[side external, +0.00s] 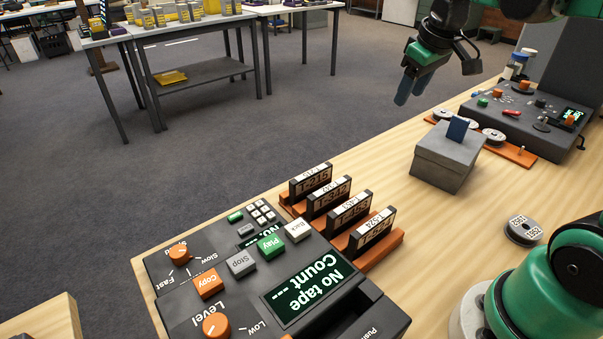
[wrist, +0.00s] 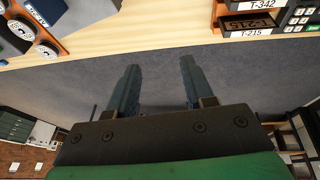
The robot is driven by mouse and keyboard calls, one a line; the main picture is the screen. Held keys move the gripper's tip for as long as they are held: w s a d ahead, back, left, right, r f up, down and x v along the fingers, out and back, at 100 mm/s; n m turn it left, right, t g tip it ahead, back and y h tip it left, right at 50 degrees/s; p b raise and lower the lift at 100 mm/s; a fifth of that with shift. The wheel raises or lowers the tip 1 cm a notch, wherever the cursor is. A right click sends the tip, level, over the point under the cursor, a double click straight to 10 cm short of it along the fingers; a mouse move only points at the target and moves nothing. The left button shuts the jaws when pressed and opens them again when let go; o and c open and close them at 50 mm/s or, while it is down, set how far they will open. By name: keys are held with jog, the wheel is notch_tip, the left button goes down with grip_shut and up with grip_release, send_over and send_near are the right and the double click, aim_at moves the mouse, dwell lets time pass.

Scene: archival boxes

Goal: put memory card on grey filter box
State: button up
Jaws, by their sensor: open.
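The grey filter box (side external: 447,158) stands on the wooden table, right of centre in the side view. A small blue card (side external: 457,128), which looks like the memory card, stands upright on its lid. My gripper (side external: 410,88) is above and to the left of the box, out past the table's far edge. Its two fingers are apart with nothing between them. In the wrist view my gripper (wrist: 157,75) is open over the grey floor. The card does not show clearly in the wrist view.
A rack of labelled tapes (side external: 340,215) stands behind a control panel (side external: 270,280) with a "No tape" screen. Another panel (side external: 525,115) and a reel rack (side external: 495,136) stand right of the box. A loose reel (side external: 523,230) lies at right. Bare table lies between tapes and box.

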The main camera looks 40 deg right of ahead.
jog(key=s+a+f+t, duration=0.1)
jog(key=s+a+f, duration=0.1)
jog(key=a, duration=0.4)
jog(key=s+a+f+t+y, duration=0.1)
jog(key=s+a+f+t, duration=0.1)
jog(key=a+f, duration=0.2)
jog(key=shift+a+t, duration=0.3)
jog(key=shift+a, duration=0.75)
